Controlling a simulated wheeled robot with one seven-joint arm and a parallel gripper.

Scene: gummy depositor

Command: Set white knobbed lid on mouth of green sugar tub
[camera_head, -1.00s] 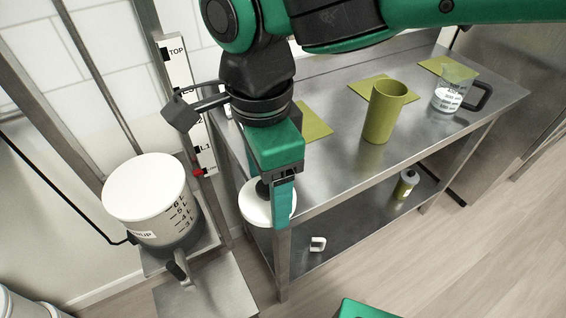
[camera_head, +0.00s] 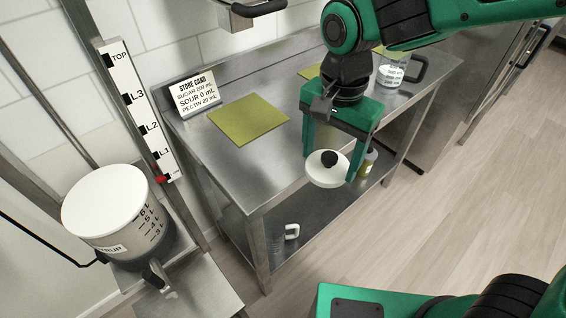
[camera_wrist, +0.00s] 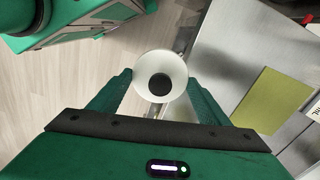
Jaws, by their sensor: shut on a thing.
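The white lid (camera_head: 322,172) with its black knob (camera_head: 329,158) is between the two fingers of my gripper (camera_head: 331,164), which is shut on it. The lid hangs in the air in front of the table edge, knob up. It also shows in the wrist view (camera_wrist: 160,64), centred between the fingertips. I do not make out the tub in the wrist view.
An olive mat (camera_head: 248,119) lies bare on the table (camera_head: 200,145), by a store card (camera_head: 194,94). A clear measuring jug (camera_head: 392,70) stands at the back right. The white-lidded syrup vessel (camera_head: 108,205) stands at left. A bottle (camera_head: 368,163) is on the lower shelf.

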